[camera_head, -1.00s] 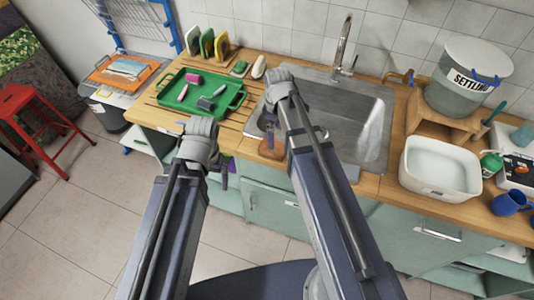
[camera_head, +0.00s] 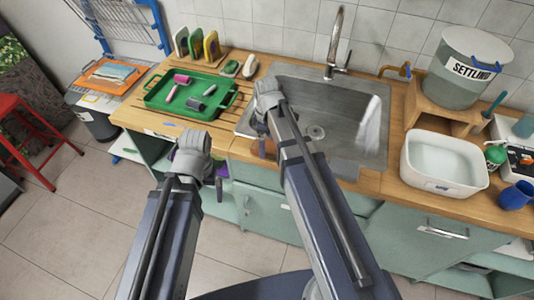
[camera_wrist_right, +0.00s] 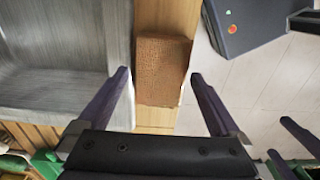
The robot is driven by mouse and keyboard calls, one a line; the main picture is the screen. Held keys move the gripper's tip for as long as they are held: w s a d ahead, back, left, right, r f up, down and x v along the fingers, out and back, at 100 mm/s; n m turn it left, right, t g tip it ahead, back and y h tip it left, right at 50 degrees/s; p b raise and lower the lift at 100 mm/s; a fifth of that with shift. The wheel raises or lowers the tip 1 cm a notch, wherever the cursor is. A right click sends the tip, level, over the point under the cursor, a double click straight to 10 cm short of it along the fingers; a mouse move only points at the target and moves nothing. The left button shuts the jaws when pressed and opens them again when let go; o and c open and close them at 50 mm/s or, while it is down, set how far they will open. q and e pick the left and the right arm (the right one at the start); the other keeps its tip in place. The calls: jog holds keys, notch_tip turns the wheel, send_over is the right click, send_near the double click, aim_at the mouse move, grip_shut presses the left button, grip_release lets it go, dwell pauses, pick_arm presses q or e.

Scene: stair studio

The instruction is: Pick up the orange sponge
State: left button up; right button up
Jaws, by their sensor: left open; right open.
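The orange sponge (camera_wrist_right: 162,70) is a brownish-orange block lying on the wooden strip between the sink and the counter's front edge. In the head view only a small part of the sponge (camera_head: 269,148) shows beside my right arm. My right gripper (camera_wrist_right: 160,77) is open and empty above the sponge, with its two purple fingers on either side of it in the wrist view and apart from it. My left gripper (camera_head: 196,182) is open and empty in front of the counter, left of the right arm; its fingers also show at the right of the wrist view.
The steel sink (camera_head: 345,145) is directly behind the sponge. A green tray (camera_head: 150,98) with several small items lies to the left, with standing sponges (camera_head: 195,45) behind it. A white basin (camera_head: 445,187) and a blue mug (camera_head: 515,195) stand on the right.

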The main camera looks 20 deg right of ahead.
aim_at(267, 145)
jog(key=shift+f, duration=0.6)
pick_arm(q)
jog(key=shift+f, duration=0.45)
pick_arm(e)
jog(key=shift+r, duration=0.1)
jog(key=c, duration=1.2)
jog(key=shift+o, duration=0.2)
jog(key=shift+r, duration=0.1)
pick_arm(q)
notch_tip(267, 145, up, 10)
jog(key=p, duration=1)
pick_arm(e)
notch_tip(267, 145, up, 10)
